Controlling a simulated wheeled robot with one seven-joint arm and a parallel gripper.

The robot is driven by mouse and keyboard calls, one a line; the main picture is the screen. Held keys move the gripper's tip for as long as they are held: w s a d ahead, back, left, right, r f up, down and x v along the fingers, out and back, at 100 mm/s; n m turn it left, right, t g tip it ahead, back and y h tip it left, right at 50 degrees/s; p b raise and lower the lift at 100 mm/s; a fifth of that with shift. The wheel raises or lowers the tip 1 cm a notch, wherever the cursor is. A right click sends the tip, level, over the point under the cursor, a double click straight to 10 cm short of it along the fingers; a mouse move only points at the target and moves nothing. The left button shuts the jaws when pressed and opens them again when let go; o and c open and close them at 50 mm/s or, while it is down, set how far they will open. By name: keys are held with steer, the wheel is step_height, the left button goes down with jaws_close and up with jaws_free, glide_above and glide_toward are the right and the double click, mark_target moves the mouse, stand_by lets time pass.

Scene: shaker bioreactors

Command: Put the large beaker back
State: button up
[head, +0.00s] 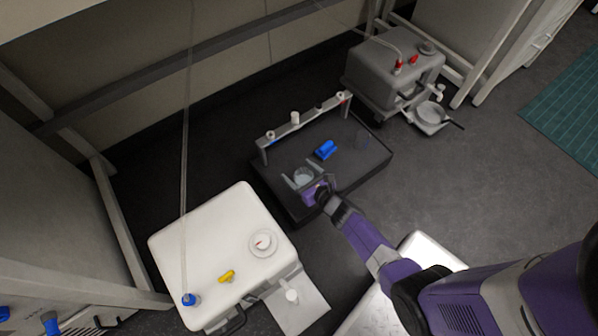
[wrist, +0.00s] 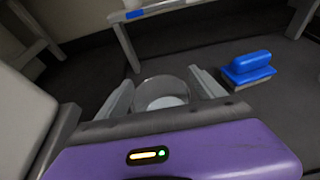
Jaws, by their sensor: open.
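A clear beaker (head: 303,175) with pale contents stands near the left corner of the black platform. It also shows in the wrist view (wrist: 160,92), upright between my two fingers. My gripper (head: 308,181) is open, with one finger on each side of the beaker; it also shows in the wrist view (wrist: 163,92). I cannot tell whether the fingers touch the glass. The lower part of the beaker is hidden behind my gripper in the wrist view. A faint, dark see-through vessel (head: 361,139) stands toward the right side of the platform.
The black platform (head: 345,183) also carries a blue block-like tool (head: 325,150), seen in the wrist view (wrist: 248,68), and a grey rail (head: 315,118) with small bottles behind. A white container (head: 205,250) stands left, a grey container (head: 390,75) at the back right. Open floor lies right.

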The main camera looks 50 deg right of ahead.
steer(key=shift+r, duration=0.25)
steer(key=s+a+r+m+p, duration=0.2)
steer(key=s+a+r+m, duration=0.25)
steer(key=s, duration=0.35)
steer(key=s+a+r+m+p, duration=0.3)
steer(key=s+r, duration=0.2)
steer(key=s, duration=0.4)
steer(key=s+a+r+m+y, duration=0.1)
steer(key=s+a+r+m, duration=0.2)
steer(key=r+m, duration=0.5)
steer(key=s+a+r+m+y, duration=0.1)
steer(key=s+a+r+m, duration=0.2)
steer(key=r+m, duration=0.6)
steer(key=s+a+r+m+t+y, duration=0.1)
steer(key=s+a+r+m, duration=0.2)
steer(key=s+r+m, duration=0.3)
step_height(320, 180, up, 8)
steer(key=m, duration=0.3)
steer(key=shift+s+a, duration=0.25)
steer(key=shift+s, duration=0.1)
